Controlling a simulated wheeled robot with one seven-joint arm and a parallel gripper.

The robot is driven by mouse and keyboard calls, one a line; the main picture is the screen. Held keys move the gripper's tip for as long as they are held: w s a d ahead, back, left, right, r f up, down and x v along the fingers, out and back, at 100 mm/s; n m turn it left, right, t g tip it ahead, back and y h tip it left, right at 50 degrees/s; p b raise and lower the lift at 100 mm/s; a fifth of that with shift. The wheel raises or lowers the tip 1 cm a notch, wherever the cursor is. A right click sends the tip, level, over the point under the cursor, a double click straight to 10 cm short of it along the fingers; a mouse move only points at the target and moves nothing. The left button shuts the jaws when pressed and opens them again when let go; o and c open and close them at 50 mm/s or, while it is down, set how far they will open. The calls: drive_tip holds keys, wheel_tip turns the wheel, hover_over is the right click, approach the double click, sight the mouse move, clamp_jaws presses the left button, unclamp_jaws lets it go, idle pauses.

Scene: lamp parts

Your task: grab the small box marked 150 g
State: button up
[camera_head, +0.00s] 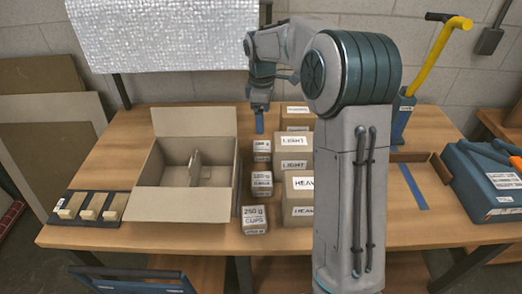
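Several small cardboard boxes stand in a column right of the open carton. The front small box (254,219) is marked 250 g CUPS. The middle small box (262,184) and the far small box (262,150) carry white labels whose weights are too small to read surely, so I cannot tell which is marked 150 g. My gripper (260,108) points down behind the far small box in the picture, apart from the boxes as far as I can see. Its fingers are too small to tell open from shut. A blue strip shows just below it.
Larger boxes marked LIGHT (294,141) and HEAVY (299,210) stand right of the small ones, partly behind my arm. An open carton (155,202) with a divider is at left, beside a dark rack (67,220). A blue toolbox (480,185) is at right.

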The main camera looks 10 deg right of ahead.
sight(262, 146)
drive_tip(key=w+f, duration=0.1)
drive_tip(key=f, duration=0.3)
drive_tip(key=w+f+n, duration=0.1)
drive_tip(key=f, duration=0.3)
drive_tip(key=w+f+n, duration=0.1)
drive_tip(key=w+f, duration=0.1)
drive_tip(key=f, duration=0.1)
drive_tip(key=shift+w+d+f, duration=0.1)
drive_tip(key=shift+d+f, duration=0.2)
drive_tip(key=shift+f, duration=0.1)
drive_tip(key=shift+s+f+p, duration=0.2)
drive_tip(key=shift+f+p, duration=0.5)
drive_tip(key=shift+f, duration=2.1)
drive_tip(key=c, duration=1.1)
